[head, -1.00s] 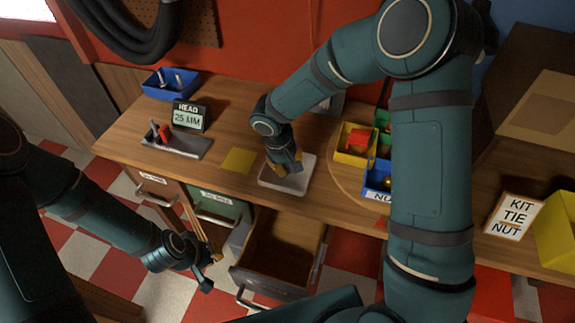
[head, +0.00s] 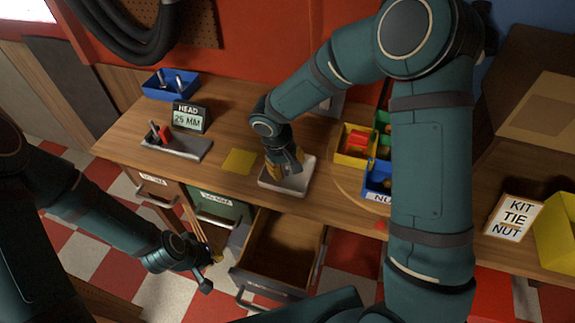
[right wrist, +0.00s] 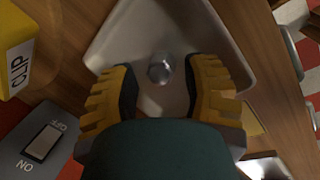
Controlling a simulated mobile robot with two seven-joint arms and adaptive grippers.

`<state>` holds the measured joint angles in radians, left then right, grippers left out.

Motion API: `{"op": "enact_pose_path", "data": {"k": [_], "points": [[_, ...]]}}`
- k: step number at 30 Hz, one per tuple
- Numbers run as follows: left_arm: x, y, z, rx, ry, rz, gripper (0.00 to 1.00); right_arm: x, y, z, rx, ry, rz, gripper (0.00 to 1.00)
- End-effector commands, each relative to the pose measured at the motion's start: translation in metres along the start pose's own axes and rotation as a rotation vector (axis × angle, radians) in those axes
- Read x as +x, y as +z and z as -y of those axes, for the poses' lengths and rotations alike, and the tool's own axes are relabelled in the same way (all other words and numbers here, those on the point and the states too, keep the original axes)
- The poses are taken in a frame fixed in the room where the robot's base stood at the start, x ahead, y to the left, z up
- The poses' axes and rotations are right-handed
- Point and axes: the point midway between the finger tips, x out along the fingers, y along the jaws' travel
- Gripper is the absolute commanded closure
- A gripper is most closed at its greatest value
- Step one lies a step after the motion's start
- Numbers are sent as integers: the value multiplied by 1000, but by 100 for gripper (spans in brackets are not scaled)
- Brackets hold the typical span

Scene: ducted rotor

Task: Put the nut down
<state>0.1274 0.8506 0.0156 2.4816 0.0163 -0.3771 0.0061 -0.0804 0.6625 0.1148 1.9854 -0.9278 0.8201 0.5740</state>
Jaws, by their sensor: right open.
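The nut (right wrist: 160,68) is a small shiny metal piece in the right wrist view. It lies on the pale metal tray (right wrist: 205,25) between the fingers of my right gripper (right wrist: 163,88), with a gap on both sides. The gripper's yellow ribbed fingers are open. In the head view my right gripper (head: 286,172) is low over the same tray (head: 291,187), and the nut is hard to make out there. My left gripper (head: 206,262) hangs in front of the bench near the drawers; its fingers are not clear.
An open wooden drawer (head: 283,246) juts out below the tray. A yellow square (head: 239,161) and a grey holder (head: 178,147) lie to the left. Yellow (head: 352,158) and blue (head: 376,184) bins stand to the right on a round wooden board (head: 343,180).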

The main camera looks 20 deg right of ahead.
Motion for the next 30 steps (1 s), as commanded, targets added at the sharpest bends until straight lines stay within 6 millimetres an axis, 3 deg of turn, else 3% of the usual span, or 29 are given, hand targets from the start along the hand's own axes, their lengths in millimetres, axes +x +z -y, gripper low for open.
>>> {"op": "enact_pose_path", "data": {"k": [9, 15, 21, 30], "points": [[-8, -2, -2, -1, 1, -1, 100, -67, -1, 0, 0, 1, -6, 53], [-11, -2, -4, -1, 2, -1, 100, -99, -1, 0, 0, 0, -4, 53], [-12, -2, -4, -1, 2, -1, 100, -113, 0, 0, -1, 0, -2, 53], [-12, -2, -4, -1, 2, -1, 100, -114, 0, 0, -1, 0, -2, 53]]}}
